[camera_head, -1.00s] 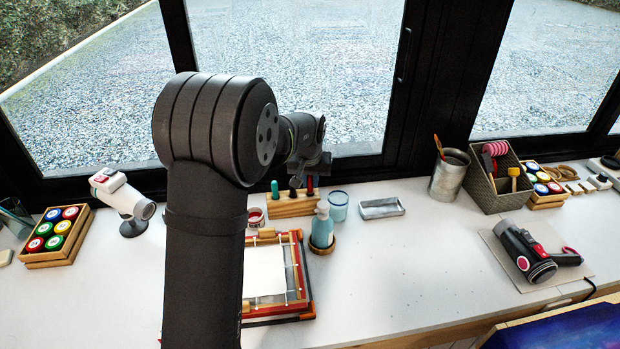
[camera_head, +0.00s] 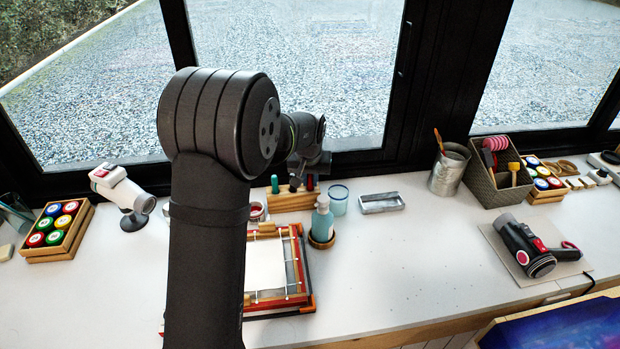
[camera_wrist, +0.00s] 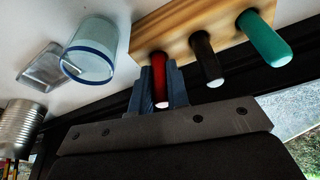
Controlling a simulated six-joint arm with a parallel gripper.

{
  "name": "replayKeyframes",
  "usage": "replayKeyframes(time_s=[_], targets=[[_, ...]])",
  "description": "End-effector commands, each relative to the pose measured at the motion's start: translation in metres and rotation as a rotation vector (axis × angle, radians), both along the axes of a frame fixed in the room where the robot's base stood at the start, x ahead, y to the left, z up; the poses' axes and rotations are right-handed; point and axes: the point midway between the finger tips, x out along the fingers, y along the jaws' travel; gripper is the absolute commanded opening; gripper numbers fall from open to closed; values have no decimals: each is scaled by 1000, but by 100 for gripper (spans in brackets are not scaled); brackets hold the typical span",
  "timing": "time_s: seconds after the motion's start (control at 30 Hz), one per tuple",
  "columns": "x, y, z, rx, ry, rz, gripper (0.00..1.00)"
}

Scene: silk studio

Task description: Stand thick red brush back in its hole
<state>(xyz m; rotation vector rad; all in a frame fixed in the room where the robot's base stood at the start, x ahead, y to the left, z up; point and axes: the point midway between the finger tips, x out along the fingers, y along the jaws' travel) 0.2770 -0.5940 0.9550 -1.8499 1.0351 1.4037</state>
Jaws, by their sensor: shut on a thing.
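The thick red brush (camera_wrist: 159,70) is between the blue-grey fingers of my gripper (camera_wrist: 160,92) in the wrist view, and the fingers are shut on its handle. Its far end meets the wooden brush holder (camera_wrist: 178,22); I cannot tell how deep it sits in the hole. A dark brush (camera_wrist: 207,60) and a teal brush (camera_wrist: 264,38) stand in the same holder. In the head view the wooden holder (camera_head: 290,202) is on the white table behind the printing frame, with the teal brush (camera_head: 275,184) at its left. My gripper is over the holder's right end.
A clear cup with a blue rim (camera_head: 339,200) stands right of the holder, and a pump bottle (camera_head: 322,220) in front of it. A metal tray (camera_head: 382,203) lies further right. The printing frame (camera_head: 290,300) is in front. The right-middle table is clear.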

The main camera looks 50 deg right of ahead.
Motion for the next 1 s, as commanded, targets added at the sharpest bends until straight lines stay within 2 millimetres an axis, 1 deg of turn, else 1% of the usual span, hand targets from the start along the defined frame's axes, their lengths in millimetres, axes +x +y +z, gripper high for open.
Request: replayKeyframes(time_s=[0.33, 0.37, 0.4, 0.47, 0.5, 0.8, 0.87, 0.93, 1.0], targets=[[0, 0, -4, 1, 1, 0, 1], [0, 0, -4, 0, 0, 0, 19], [0, 0, -4, 0, 0, 0, 27], [0, 0, -4, 0, 0, 0, 39], [0, 0, -4, 0, 0, 0, 41], [0, 0, -2, -1, -1, 0, 41], [-1, 1, 3, -2, -1, 0, 41], [-2, 3, 11, -3, -2, 0, 41], [-4, 6, 24, -4, -1, 0, 41]])
